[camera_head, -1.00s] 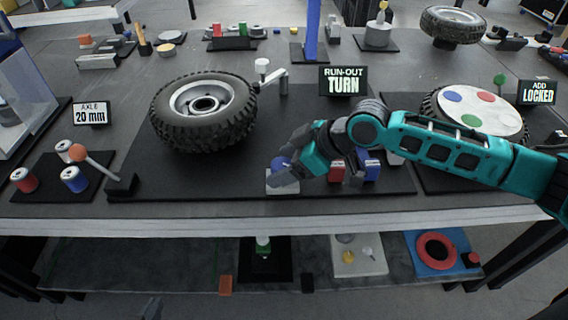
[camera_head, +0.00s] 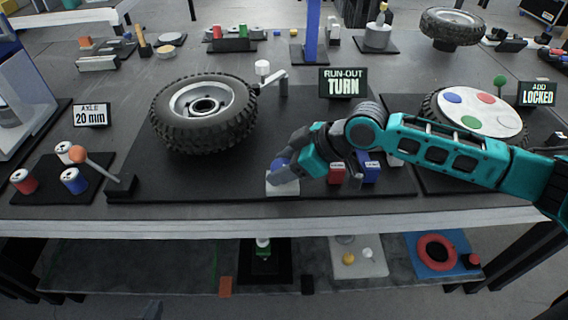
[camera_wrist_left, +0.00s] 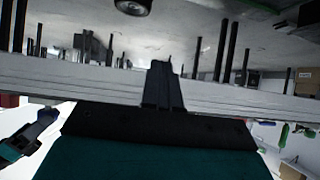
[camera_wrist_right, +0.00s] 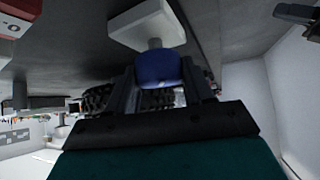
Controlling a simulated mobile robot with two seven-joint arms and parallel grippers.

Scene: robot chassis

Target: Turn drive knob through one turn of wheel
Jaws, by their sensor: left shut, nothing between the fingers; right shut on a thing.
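The wheel (camera_head: 203,138) with its knobbly black tyre lies tilted on the black mat, left of the RUN-OUT TURN sign (camera_head: 342,82). The blue drive knob (camera_head: 279,164) stands on a white block (camera_head: 284,187) near the mat's front edge. My right gripper (camera_head: 283,175) reaches in from the right and is shut on the knob. The right wrist view shows the blue knob (camera_wrist_right: 158,68) between the fingers, with the white base beyond.
A white-tipped arm (camera_head: 263,72) stands beside the tyre. Red (camera_head: 337,173) and blue (camera_head: 371,170) blocks sit close by my right wrist. An orange-balled lever (camera_head: 80,155) and several cans are at left. A disc-covered wheel (camera_head: 490,108) lies behind my right forearm.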

